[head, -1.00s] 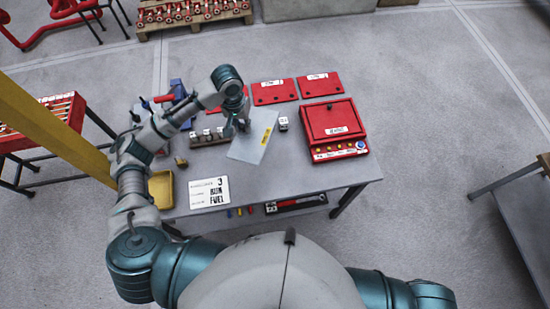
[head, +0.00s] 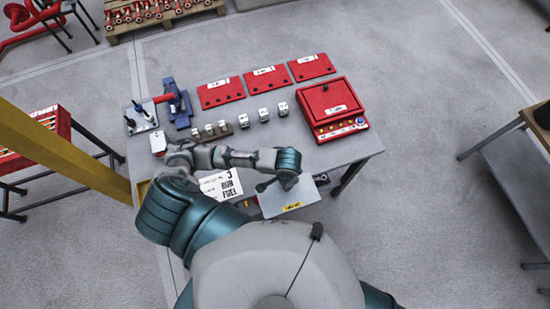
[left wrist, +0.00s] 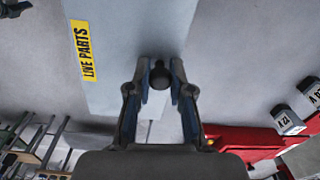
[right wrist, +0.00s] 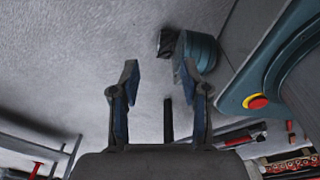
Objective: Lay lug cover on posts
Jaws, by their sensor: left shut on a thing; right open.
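The lug cover (head: 292,196) is a pale grey flat plate with a yellow label and a dark knob. It is held near the table's front edge, close to my body. In the left wrist view the cover (left wrist: 118,55) carries the words LIVE PARTS. My left gripper (left wrist: 160,80) is shut on its black knob (left wrist: 160,76); the gripper also shows in the head view (head: 270,185). A small grey plate with two dark upright posts (head: 141,116) sits at the table's back left. My right gripper (right wrist: 156,80) is open and empty, with floor behind it.
A strip of small blocks (head: 213,131) and several numbered white blocks (head: 264,115) stand mid-table. Three red plates (head: 265,80) lie behind them. A red box (head: 333,110) is at the right. A blue clamp (head: 177,104) stands near the posts. A yellow column (head: 65,145) rises at left.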

